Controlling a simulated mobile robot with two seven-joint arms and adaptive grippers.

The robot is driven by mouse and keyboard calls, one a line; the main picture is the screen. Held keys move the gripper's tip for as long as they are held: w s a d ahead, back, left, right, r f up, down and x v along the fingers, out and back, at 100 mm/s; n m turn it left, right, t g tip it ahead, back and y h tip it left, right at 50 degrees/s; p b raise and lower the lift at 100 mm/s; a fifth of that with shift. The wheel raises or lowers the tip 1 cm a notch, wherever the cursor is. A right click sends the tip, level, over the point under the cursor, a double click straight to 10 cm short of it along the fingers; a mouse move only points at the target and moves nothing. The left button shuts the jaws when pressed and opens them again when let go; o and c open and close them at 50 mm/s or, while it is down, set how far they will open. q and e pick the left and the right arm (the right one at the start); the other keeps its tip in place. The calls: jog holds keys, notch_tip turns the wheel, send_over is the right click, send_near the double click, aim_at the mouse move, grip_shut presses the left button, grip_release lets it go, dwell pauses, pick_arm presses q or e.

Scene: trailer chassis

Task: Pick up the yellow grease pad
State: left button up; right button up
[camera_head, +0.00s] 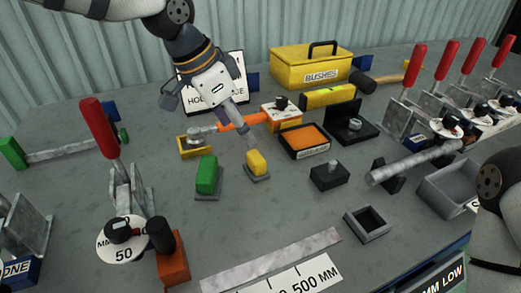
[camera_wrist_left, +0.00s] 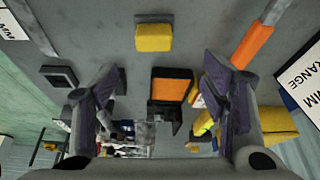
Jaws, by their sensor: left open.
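The yellow grease pad (camera_head: 257,163) is a small yellow block on a thin grey base, standing on the grey tabletop beside a green block (camera_head: 207,174). In the left wrist view a yellow block (camera_wrist_left: 154,38) on a grey base, seemingly the same pad, lies near the top, beyond the fingers. My left gripper (camera_head: 212,110) is above the table, up and left of the pad in the head view. In the left wrist view it (camera_wrist_left: 160,80) has its fingers spread with nothing held between them. My right gripper is outside both views.
An orange-handled tool (camera_head: 240,122) lies just behind the pad, near a black tray with an orange top (camera_head: 305,139). A black block (camera_head: 328,176) and an open grey box (camera_head: 367,224) stand to the right. Red-handled clamps (camera_head: 100,128) rise at left and right. A yellow toolbox (camera_head: 309,69) stands behind.

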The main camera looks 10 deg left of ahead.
aim_at(256, 156)
pick_arm(q)
jog(key=x, duration=0.6)
jog(key=s+x, duration=0.1)
jog(key=x, duration=0.2)
jog(key=shift+d+f+b, duration=0.15)
jog(key=shift+f+b, duration=0.15)
jog(key=shift+b, duration=0.1)
jog(key=shift+w+d+f, duration=0.1)
jog(key=shift+f, duration=0.1)
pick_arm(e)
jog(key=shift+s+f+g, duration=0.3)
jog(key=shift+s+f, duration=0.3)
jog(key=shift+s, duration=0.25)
pick_arm(q)
jog(key=shift+r, duration=0.1)
jog(key=c, duration=1.3)
jog(key=shift+c, duration=0.3)
